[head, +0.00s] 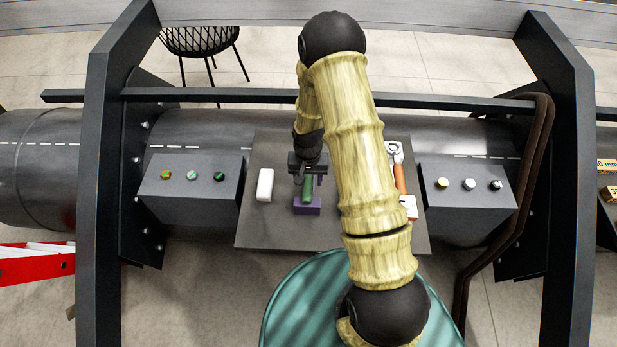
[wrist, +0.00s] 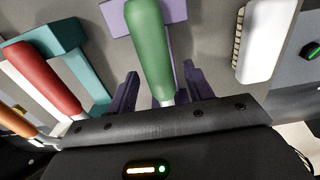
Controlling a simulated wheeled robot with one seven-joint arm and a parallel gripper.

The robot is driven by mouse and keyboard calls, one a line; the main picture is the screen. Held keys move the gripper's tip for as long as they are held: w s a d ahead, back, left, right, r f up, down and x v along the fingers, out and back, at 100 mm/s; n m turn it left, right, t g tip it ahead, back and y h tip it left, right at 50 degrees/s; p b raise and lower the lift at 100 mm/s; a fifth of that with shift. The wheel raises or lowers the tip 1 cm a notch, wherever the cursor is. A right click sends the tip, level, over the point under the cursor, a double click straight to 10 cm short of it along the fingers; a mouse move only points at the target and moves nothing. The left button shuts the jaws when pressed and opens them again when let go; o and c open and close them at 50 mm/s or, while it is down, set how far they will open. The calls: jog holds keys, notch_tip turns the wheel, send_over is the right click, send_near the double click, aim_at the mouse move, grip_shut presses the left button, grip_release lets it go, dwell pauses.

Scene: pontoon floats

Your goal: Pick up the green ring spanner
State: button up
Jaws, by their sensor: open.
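The green ring spanner (head: 308,188) shows its green handle lying on a purple holder (head: 306,209) in the head view. In the wrist view the green handle (wrist: 148,40) runs down from the top edge to between my fingers. Its ring end is hidden behind my gripper body. My gripper (head: 309,168) is open over the spanner. In the wrist view the two dark purple fingers of my gripper (wrist: 160,75) stand on either side of the handle's lower end, apart from it. The purple holder (wrist: 118,20) also shows behind the handle there.
A white block (head: 265,185) lies left of the spanner. A red-handled tool (wrist: 45,78) on a teal holder (wrist: 72,36) and an orange handle (head: 399,179) lie to the right in the head view. Button boxes (head: 192,188) (head: 468,198) flank the grey board (head: 350,238).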

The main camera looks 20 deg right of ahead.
aim_at(308, 178)
grip_shut()
notch_tip(308, 178, up, 10)
jog(key=shift+b, duration=0.4)
dwell(0.3)
jog(key=c, duration=0.6)
grip_release()
grip_shut()
